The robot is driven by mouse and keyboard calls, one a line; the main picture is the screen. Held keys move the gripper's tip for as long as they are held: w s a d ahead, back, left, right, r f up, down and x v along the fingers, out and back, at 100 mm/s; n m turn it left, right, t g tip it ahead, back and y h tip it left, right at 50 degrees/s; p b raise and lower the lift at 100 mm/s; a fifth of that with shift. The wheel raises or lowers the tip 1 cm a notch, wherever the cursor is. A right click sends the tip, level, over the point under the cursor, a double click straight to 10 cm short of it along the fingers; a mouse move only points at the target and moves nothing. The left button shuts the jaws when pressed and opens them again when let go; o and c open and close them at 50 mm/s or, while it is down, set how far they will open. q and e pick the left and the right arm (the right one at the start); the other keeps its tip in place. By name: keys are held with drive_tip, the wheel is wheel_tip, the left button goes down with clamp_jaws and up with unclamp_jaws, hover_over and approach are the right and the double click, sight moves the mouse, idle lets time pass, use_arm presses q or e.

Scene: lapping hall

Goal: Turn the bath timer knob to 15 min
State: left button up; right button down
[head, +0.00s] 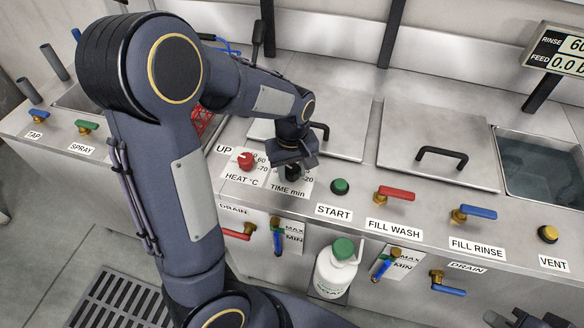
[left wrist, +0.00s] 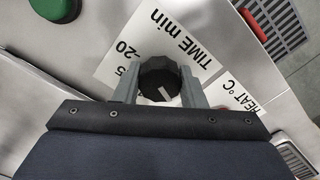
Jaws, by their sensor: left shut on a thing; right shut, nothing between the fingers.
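The bath timer knob is black and sits on a white label marked TIME min (head: 289,190). In the head view my left gripper (head: 292,163) is down over it from above and hides most of it. In the left wrist view the timer knob (left wrist: 158,76) is between the two grey fingers of my left gripper (left wrist: 159,90), which are shut on its sides. A pale pointer line shows on the knob. A 20 and part of another number show beside it; I cannot tell the setting. My right gripper (head: 522,318) is partly in view at the bottom right, shut and empty.
The red HEAT °C knob (head: 246,160) is just left of the timer. The green START button (head: 340,186) is to its right, then the red FILL WASH handle (head: 396,193). Behind stand lidded tanks with a black lid handle (head: 442,153). A white bottle (head: 337,272) stands below.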

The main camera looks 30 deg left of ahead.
use_arm(q)
drive_tip(key=m, duration=0.5)
drive_tip(key=shift+m+p, duration=0.3)
drive_tip(key=m, duration=0.5)
drive_tip(key=m+p, duration=0.1)
drive_tip(key=m, duration=0.4)
drive_tip(key=shift+r+m, duration=0.1)
drive_tip(key=shift+m, duration=0.3)
drive_tip(key=m+p, duration=0.1)
drive_tip(key=m, duration=0.4)
drive_tip(key=shift+m, duration=0.4)
drive_tip(key=o, duration=1)
